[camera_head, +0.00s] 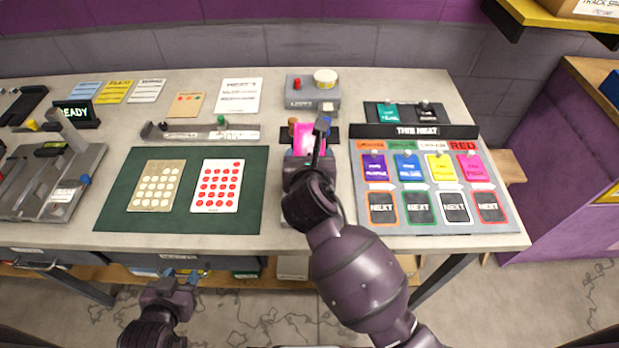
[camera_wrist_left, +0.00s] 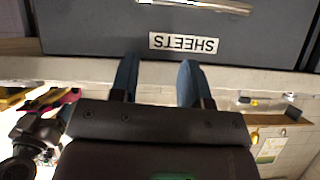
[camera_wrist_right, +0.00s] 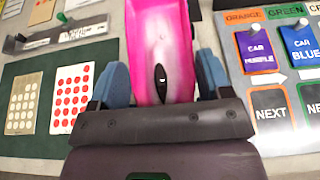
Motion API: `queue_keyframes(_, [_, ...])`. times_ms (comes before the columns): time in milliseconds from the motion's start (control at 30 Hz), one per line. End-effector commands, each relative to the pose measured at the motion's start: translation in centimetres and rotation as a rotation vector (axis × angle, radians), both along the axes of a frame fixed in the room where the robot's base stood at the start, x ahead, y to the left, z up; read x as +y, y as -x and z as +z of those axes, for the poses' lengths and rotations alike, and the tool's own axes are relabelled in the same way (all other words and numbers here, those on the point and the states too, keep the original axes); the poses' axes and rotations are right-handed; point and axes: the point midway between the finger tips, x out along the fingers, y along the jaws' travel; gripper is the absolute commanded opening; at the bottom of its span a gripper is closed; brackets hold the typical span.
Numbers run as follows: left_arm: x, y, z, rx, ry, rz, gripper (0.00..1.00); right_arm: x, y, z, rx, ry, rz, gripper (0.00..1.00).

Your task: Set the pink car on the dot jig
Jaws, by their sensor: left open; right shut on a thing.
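My right gripper (camera_head: 318,140) is shut on the pink car (camera_head: 308,135). In the right wrist view the car (camera_wrist_right: 152,30) points away from the wrist, with a blue finger on each side and a dark oval on its near end. My right arm hides much of it in the head view. Around the car, part of a dark base (camera_head: 329,132) and a brown peg (camera_head: 293,124) show; I cannot tell whether this is the dot jig, or whether the car touches it. My left gripper (camera_head: 181,275) is open and empty, low before the table front.
A green mat (camera_head: 258,190) holds a white-dot sheet (camera_head: 157,186) and a red-dot sheet (camera_head: 217,186). A board of car cards (camera_head: 365,222) lies to the right. A grey box (camera_head: 300,100) with a button stands behind the car. A drawer labelled SHEETS (camera_wrist_left: 110,40) faces my left gripper.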

Motion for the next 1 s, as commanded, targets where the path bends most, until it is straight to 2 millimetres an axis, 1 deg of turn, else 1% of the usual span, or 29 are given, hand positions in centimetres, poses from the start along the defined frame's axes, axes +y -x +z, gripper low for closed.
queue_keyframes(33, [0.0, -0.1, -0.2, -0.001, 0.000, 0.000, 0.43, 0.0, 0.0, -0.9, 0.002, 0.000, 0.001, 0.44])
queue_keyframes(100, [0.0, -0.1, -0.3, -0.002, 0.001, -0.001, 0.43, 0.0, 0.0, -1.5, 0.001, -0.001, 0.001, 0.44])
queue_keyframes(267, [-0.1, -0.2, -0.3, -0.005, 0.001, -0.001, 0.43, 0.0, 0.0, -2.1, -0.001, -0.001, 0.000, 0.44])
queue_keyframes(367, [-0.1, -0.2, -0.5, -0.006, 0.001, -0.001, 0.43, 0.0, 0.0, -3.0, 0.000, -0.002, -0.001, 0.44])
queue_keyframes(500, [-0.1, -0.2, -1.1, -0.004, 0.001, -0.001, 0.43, 0.0, 0.0, -5.1, 0.003, 0.000, -0.001, 0.44])
queue_keyframes(600, [-0.1, -0.1, -1.4, -0.002, 0.001, -0.001, 0.43, 0.0, 0.0, -6.1, 0.001, -0.001, 0.001, 0.44])
queue_keyframes(1000, [0.0, 0.4, -1.5, 0.008, 0.001, 0.001, 0.43, 0.0, 0.0, -6.4, -0.001, 0.001, 0.001, 0.44])
